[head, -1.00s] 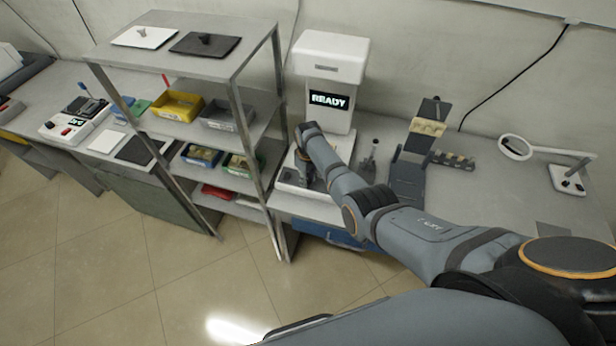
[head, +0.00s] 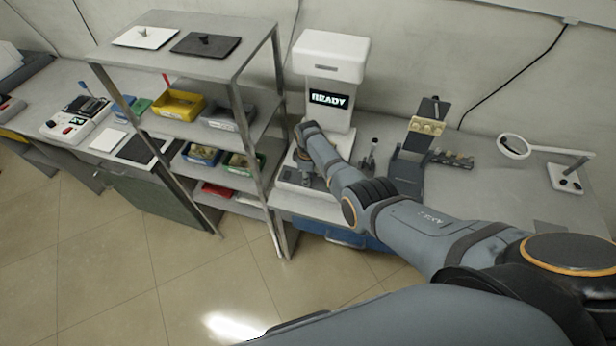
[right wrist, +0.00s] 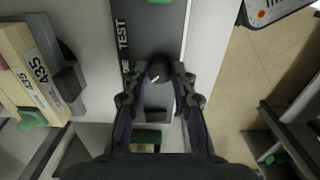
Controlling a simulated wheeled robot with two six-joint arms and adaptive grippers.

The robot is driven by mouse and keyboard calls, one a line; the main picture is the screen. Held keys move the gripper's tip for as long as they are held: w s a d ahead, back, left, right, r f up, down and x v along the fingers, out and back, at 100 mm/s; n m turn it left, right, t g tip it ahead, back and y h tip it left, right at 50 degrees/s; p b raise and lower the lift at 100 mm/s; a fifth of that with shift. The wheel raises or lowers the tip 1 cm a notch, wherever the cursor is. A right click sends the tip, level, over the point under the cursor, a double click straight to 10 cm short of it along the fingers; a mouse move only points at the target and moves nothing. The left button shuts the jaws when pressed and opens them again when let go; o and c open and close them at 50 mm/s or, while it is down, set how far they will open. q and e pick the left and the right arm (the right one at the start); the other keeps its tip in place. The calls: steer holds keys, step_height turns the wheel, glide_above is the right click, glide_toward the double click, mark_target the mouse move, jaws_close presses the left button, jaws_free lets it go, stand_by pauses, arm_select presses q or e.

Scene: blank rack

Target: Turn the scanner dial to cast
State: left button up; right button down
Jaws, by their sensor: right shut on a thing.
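The scanner (head: 328,75) is a tall white unit on the bench, with a lit screen (head: 328,99) reading READY. My right arm reaches across its white base and hides much of it in the head view. In the right wrist view, the dial is a dark round knob (right wrist: 159,71) with a short white mark on it. My right gripper (right wrist: 160,76) is shut on it, one finger on each side. The word TEST (right wrist: 123,34) is printed on the dark panel beyond; another label beside the left finger is partly covered. My left gripper is not in view.
A metal shelf rack (head: 245,60) with coloured bins stands left of the scanner. A dark stand (head: 407,172) and a ring-headed lamp (head: 514,147) stand to the right. A box marked 435 (right wrist: 28,75) lies left in the wrist view.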

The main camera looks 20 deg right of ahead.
steer(key=c, duration=1.1)
jaws_free()
steer(key=shift+r, duration=0.1)
step_height(320, 180, up, 12)
steer(key=shift+f, duration=0.1)
steer(key=shift+f, duration=0.1)
